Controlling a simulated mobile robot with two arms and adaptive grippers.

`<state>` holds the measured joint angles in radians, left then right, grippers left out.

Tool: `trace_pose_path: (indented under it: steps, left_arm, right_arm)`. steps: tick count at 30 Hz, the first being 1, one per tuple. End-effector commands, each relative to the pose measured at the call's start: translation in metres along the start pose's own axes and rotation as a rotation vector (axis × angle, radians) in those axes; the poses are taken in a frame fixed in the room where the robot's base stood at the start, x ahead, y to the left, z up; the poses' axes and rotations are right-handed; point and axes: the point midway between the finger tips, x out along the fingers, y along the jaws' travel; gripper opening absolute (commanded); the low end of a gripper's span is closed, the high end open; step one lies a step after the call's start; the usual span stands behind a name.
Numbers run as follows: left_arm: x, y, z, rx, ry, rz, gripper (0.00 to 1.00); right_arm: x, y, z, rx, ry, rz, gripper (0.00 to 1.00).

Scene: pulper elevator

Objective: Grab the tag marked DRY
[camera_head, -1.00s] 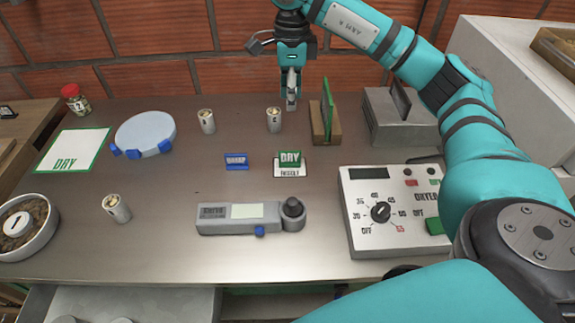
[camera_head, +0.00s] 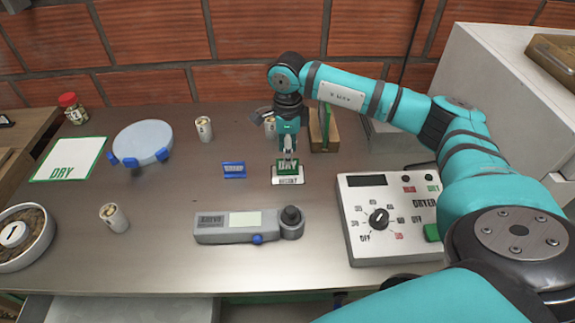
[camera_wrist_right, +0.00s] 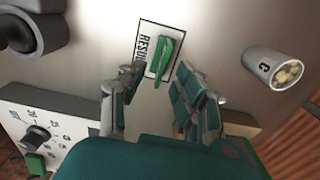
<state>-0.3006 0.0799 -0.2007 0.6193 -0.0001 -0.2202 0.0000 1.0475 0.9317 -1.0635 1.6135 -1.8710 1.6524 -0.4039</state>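The green DRY tag (camera_head: 288,166) stands on a small white RESULT card (camera_head: 288,181) in the middle of the table. It also shows in the right wrist view (camera_wrist_right: 163,62), beyond the fingertips. My right gripper (camera_head: 288,152) is above the tag, pointing down. In the right wrist view its fingers (camera_wrist_right: 157,78) are apart, one on each side of the tag's near end, with nothing visibly clamped. I cannot tell whether they touch it. My left gripper is not in view.
A blue tag (camera_head: 233,169) stands just left of the DRY tag. A grey meter (camera_head: 240,224) lies in front, and the dryer panel (camera_head: 385,215) is at right. A wooden holder (camera_head: 325,130) and a cup (camera_head: 270,122) stand close behind. A white DRY mat (camera_head: 70,159) lies at left.

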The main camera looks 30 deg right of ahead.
Motion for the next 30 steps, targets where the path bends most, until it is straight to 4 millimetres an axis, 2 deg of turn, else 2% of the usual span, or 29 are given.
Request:
trace_pose_path:
  steps: [6, 10, 19, 26, 30]
  left_arm:
    - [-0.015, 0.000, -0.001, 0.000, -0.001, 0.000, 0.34]
    - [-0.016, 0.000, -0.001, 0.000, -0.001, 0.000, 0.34]
    - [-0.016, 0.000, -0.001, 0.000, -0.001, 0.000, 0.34]
    - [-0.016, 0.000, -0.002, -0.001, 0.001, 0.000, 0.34]
    - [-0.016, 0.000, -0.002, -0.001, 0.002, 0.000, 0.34]
  right_arm:
    - [0.028, -0.002, 0.000, 0.001, 0.005, 0.004, 0.33]
    - [0.045, -0.003, 0.001, 0.000, 0.001, 0.003, 0.33]
    - [0.050, -0.003, 0.000, -0.001, 0.001, 0.000, 0.33]
    - [0.050, -0.003, 0.000, 0.000, 0.001, 0.000, 0.03]
    - [0.050, -0.003, 0.000, 0.000, 0.001, 0.000, 0.00]
